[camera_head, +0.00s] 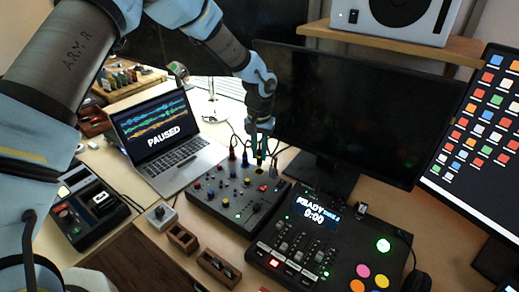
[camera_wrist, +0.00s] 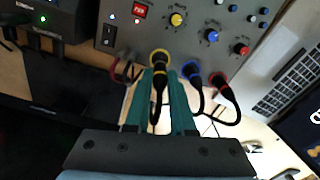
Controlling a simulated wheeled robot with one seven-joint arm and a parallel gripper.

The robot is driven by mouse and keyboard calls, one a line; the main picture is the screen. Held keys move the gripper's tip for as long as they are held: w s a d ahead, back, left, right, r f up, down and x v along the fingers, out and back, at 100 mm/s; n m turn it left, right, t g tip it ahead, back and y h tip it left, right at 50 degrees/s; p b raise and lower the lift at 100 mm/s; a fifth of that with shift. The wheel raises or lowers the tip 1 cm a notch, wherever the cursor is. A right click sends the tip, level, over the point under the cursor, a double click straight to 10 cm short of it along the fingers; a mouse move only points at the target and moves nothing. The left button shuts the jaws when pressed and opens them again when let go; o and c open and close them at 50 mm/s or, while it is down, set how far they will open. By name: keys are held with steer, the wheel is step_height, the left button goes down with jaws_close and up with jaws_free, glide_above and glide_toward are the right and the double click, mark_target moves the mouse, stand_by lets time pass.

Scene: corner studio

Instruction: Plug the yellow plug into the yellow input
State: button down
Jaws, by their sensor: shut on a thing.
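My gripper (camera_head: 261,143) reaches down over the back edge of the dark mixer (camera_head: 222,196). In the wrist view its two teal fingers (camera_wrist: 162,84) are closed around the yellow plug (camera_wrist: 159,58), with a dark cable hanging between them. The yellow plug's end is at the edge of the grey mixer panel (camera_wrist: 206,12). The yellow input is hidden behind the plug and fingers, so I cannot tell whether the plug is seated. A blue plug (camera_wrist: 191,70) and a red plug (camera_wrist: 217,80) are just right of the fingers.
A laptop (camera_head: 164,138) stands left of the mixer. A large dark monitor (camera_head: 337,115) stands behind it. A control deck (camera_head: 330,243) with sliders and coloured buttons is close on the right. Loose cables hang around the plugs.

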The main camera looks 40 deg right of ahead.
mark_target(259, 154)
steer(key=shift+f+b, duration=0.45)
steer(key=shift+f, duration=0.7)
steer(key=shift+f+b, duration=0.65)
steer(key=shift+b, duration=0.1)
stand_by(1.6)
steer(key=c, duration=0.7)
jaws_free()
steer(key=shift+r, duration=0.1)
step_height(259, 154, up, 11)
steer(key=b, duration=0.2)
steer(key=shift+b, duration=0.3)
